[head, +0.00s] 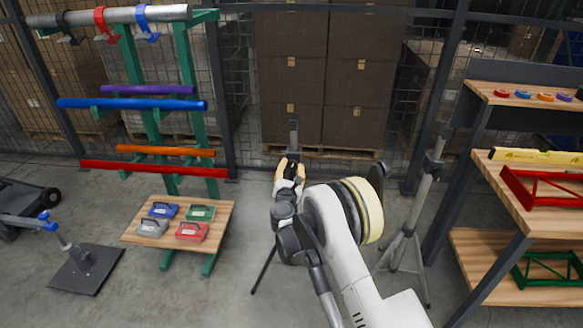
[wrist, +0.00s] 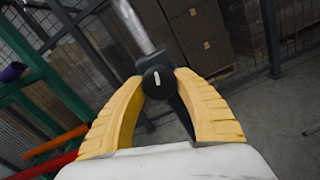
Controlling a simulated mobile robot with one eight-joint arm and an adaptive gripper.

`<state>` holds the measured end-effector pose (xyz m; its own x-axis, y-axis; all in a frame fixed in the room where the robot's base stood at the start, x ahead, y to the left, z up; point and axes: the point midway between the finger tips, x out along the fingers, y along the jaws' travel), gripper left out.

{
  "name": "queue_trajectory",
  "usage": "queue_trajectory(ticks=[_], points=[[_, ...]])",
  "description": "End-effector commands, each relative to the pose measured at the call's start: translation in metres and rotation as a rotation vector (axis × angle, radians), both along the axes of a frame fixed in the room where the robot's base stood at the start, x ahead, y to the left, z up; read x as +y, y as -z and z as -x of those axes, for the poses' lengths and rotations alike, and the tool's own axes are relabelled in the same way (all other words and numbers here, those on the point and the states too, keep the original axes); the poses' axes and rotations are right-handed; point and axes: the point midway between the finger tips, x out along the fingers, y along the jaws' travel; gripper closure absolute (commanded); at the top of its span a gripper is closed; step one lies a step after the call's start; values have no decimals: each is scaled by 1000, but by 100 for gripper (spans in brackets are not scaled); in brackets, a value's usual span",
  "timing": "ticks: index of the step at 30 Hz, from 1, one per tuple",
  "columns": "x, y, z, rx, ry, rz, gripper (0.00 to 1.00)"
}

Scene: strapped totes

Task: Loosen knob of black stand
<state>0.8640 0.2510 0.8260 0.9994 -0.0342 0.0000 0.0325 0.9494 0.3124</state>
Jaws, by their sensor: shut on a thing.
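The black stand (head: 294,134) rises in front of the stacked boxes, and my arm hides most of its lower part. One dark leg (head: 263,271) shows on the floor at the left of my arm. In the wrist view its round black knob (wrist: 157,78) has a white mark, on a black collar below a grey pole (wrist: 131,24). My gripper (head: 289,168) has yellow fingers, and in the wrist view the fingertips (wrist: 158,86) are shut on the knob, one on each side.
A second tripod stand (head: 409,222) stands close at the right of my arm, by a wooden shelf unit (head: 467,260). At the left are a green rack (head: 187,55) with coloured bars and a low wooden table (head: 133,235) with several coloured cases. A wire fence stands behind.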

Motion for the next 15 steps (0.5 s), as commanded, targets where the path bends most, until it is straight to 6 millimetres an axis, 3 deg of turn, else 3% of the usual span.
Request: queue_trajectory(ticks=[11,12,14,15], points=[[0,-1,0,0,0,5,93],[0,-1,0,0,0,5,57],[0,-1,0,0,0,5,40],[0,-1,0,0,0,5,40]])
